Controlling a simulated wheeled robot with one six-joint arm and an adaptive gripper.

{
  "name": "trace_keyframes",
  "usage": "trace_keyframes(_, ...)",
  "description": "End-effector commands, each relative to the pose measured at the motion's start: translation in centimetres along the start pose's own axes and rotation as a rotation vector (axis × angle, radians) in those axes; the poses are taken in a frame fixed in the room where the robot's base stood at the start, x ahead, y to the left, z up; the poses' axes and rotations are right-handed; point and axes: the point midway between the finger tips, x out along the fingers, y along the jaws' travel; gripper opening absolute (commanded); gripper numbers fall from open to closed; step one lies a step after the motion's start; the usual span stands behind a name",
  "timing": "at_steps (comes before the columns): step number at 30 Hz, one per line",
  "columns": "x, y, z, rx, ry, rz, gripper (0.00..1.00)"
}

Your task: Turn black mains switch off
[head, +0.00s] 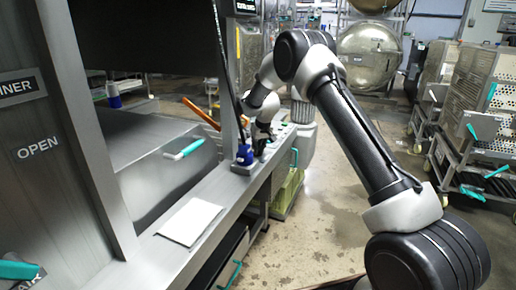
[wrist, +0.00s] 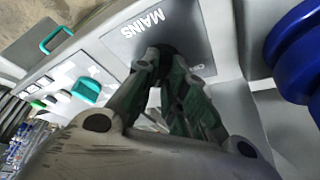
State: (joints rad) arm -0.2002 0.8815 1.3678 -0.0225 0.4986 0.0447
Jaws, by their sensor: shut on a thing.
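The grey mains panel (wrist: 190,22) with the word MAINS shows upside down at the top of the wrist view. The black mains switch (wrist: 168,47) shows as a dark patch on this panel, mostly hidden behind the fingertips. My gripper (wrist: 165,63) is shut on the switch, with its two fingers converging there. In the head view my gripper (head: 261,143) is small and dark, low over the bench edge beside a blue object. The switch itself cannot be made out in the head view, and its turned position is hidden.
A blue round part (wrist: 296,50) stands close to the right of my fingers. A white sheet (head: 191,221) lies on the metal bench.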

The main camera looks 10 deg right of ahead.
Motion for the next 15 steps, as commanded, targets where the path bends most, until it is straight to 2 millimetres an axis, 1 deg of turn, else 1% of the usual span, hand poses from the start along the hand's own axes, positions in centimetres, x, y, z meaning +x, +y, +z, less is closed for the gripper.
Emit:
trace_keyframes(8,0.18,0.17,0.13,-0.109,-0.002,-0.047,0.00)
trace_keyframes(15,0.24,0.31,0.11,-0.298,-0.002,-0.126,0.00)
